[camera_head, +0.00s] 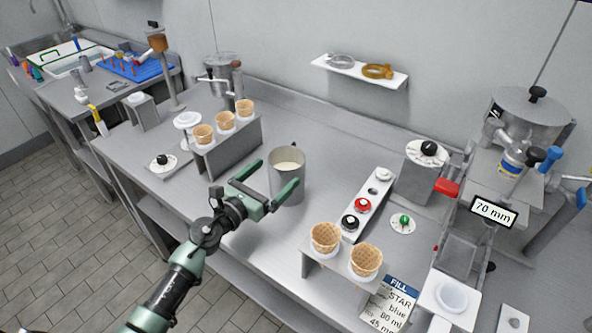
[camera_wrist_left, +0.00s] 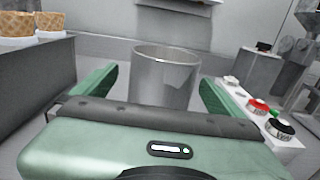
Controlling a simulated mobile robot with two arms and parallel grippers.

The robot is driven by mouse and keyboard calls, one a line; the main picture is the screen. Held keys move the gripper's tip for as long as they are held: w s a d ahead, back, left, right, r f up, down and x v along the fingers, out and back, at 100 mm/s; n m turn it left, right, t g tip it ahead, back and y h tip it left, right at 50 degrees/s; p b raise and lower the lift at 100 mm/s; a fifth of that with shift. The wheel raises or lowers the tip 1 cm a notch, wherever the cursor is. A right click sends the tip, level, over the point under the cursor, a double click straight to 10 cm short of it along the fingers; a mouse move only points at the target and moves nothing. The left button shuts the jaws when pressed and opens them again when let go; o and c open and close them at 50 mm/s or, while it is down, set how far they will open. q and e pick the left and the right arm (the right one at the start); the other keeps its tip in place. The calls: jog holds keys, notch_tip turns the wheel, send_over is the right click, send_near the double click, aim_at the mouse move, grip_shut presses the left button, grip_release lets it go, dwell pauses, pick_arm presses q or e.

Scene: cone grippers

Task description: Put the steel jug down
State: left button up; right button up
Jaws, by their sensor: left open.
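The steel jug (camera_head: 288,181) stands upright on the grey counter (camera_head: 255,245), with pale contents showing at its mouth. My left gripper (camera_head: 273,180) is open, with one green finger on the far left side of the jug and the other in front of it. In the left wrist view the jug (camera_wrist_left: 165,78) stands ahead between the two spread fingers (camera_wrist_left: 158,95), with a gap visible on each side. The jug's lower part is hidden behind the gripper body there. My right gripper is not in view.
A rack of waffle cones (camera_head: 226,150) stands behind left of the jug. Two more cones (camera_head: 345,250) stand in a holder at the front right. A button panel (camera_head: 368,204) is right of the jug. Bare counter lies left of the jug.

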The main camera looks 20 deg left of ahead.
aim_at(296, 152)
pick_arm(q)
jog(key=shift+w+d+r, duration=0.1)
jog(key=shift+w+r, duration=0.1)
jog(key=shift+w, duration=0.15)
jog(key=shift+w+d+r+p, duration=0.3)
jog(key=shift+w+d+r, duration=0.05)
jog(key=shift+w, duration=0.25)
jog(key=x, duration=0.4)
jog(key=shift+s+d+f, duration=0.1)
jog(key=shift+d, duration=0.05)
jog(key=shift+w, duration=0.2)
jog(key=c, duration=1.6)
jog(key=shift+r, duration=0.25)
jog(key=c, duration=0.4)
jog(key=shift+o, duration=0.2)
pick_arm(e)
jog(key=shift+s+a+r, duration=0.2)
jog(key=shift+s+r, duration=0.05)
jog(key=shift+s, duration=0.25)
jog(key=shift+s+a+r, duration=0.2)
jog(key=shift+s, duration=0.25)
